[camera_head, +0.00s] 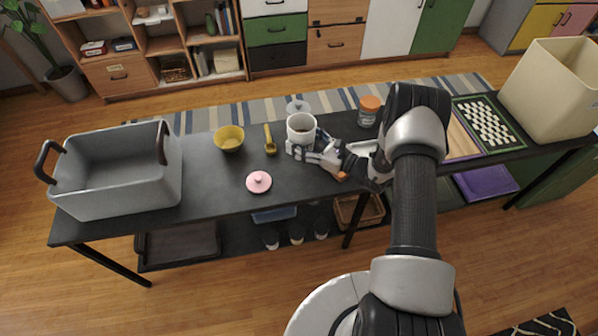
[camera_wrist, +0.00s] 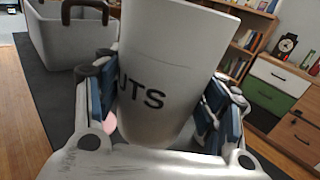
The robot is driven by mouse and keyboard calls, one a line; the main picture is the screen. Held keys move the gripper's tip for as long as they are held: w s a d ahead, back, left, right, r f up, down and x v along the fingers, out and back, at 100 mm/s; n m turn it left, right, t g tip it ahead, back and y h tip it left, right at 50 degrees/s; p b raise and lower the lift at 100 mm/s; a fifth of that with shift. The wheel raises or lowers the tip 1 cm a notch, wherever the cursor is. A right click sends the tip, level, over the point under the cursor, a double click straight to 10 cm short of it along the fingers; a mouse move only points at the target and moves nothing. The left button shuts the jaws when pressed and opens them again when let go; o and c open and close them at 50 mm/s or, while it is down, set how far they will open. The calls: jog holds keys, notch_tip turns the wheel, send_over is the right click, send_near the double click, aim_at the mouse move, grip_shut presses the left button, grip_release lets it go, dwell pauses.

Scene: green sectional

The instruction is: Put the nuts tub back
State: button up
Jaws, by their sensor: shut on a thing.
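The nuts tub (camera_head: 301,129) is white and open at the top, with dark contents visible inside in the head view. In the wrist view the tub (camera_wrist: 170,75) fills the middle, with the dark letters "UTS" showing on its side. My gripper (camera_head: 313,150) is shut on the tub, with a blue-padded finger on each side of it. The tub looks about upright over the middle of the dark table. I cannot tell whether its base touches the tabletop. A pink knobbed lid (camera_head: 259,182) lies in front of it, and a grey knobbed lid (camera_head: 297,107) lies behind it.
A yellow bowl (camera_head: 229,138) and yellow scoop (camera_head: 270,140) sit left of the tub. A large grey bin (camera_head: 118,190) stands at the table's left end. An orange-lidded jar (camera_head: 369,110), a board with white pieces (camera_head: 488,122) and a cream bin (camera_head: 555,90) are to the right.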

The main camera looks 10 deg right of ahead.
notch_tip(320, 180, down, 15)
jog(key=b, duration=0.3)
jog(key=shift+f+b, duration=0.15)
jog(key=shift+b, duration=0.2)
jog(key=shift+f, duration=0.15)
jog(key=o, duration=0.9)
jog(key=shift+f, duration=0.1)
jog(key=shift+c, duration=0.2)
jog(key=o, duration=0.4)
jog(key=shift+o, duration=0.2)
jog(key=shift+r, duration=0.2)
